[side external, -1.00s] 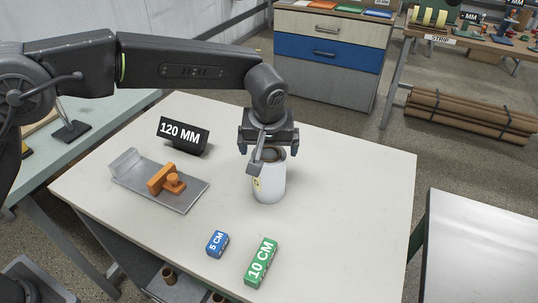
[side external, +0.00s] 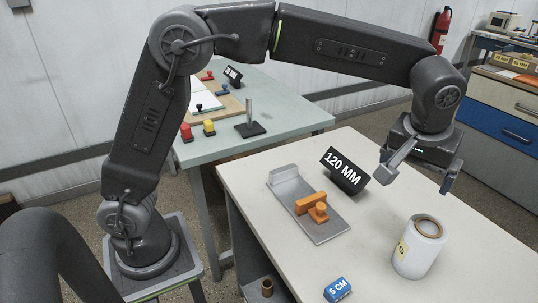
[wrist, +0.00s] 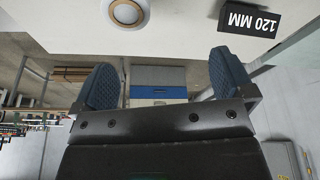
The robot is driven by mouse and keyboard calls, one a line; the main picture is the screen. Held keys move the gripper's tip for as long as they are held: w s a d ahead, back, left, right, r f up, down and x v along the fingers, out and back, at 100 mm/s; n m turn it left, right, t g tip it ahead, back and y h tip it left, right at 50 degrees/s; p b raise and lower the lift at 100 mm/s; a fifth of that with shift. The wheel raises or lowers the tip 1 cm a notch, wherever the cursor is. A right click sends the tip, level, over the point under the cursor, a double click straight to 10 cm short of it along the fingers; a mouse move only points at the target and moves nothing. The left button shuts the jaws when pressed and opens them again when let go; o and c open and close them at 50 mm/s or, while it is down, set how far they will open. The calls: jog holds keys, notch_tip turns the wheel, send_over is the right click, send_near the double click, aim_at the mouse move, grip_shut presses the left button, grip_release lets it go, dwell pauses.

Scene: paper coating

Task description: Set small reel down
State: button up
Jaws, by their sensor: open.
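The small reel is a white roll (side external: 415,258) with a brown core and a yellow label, standing upright on the pale table (side external: 470,265). In the wrist view its round end (wrist: 127,12) is at the top edge, partly cut off. My gripper (side external: 417,178) is open and empty, raised above the reel and apart from it. Both dark blue ridged finger pads (wrist: 165,80) show in the wrist view with nothing between them.
A black "120 MM" sign (side external: 345,170) stands near the table's back edge, also at the upper right in the wrist view (wrist: 252,18). A grey metal plate with an orange stop (side external: 312,207) lies left of the reel. A blue "5 CM" block (side external: 338,289) is in front.

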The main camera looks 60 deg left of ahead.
jog(key=s+a+r+m, duration=0.1)
jog(key=s+a+r, duration=0.35)
jog(key=a, duration=0.25)
jog(key=s+a+f+m, duration=0.1)
jog(key=s+a, duration=0.2)
jog(key=s, duration=0.4)
jog(key=s+a+f+m+t, duration=0.1)
jog(key=s+a+f, duration=0.1)
jog(key=s+a, duration=0.2)
jog(key=s+a+f+t, duration=0.1)
jog(key=s+a, duration=0.2)
jog(key=s, duration=0.6)
jog(key=shift+s+a+f+m+h, duration=0.25)
jog(key=shift+s+a+m+h, duration=0.15)
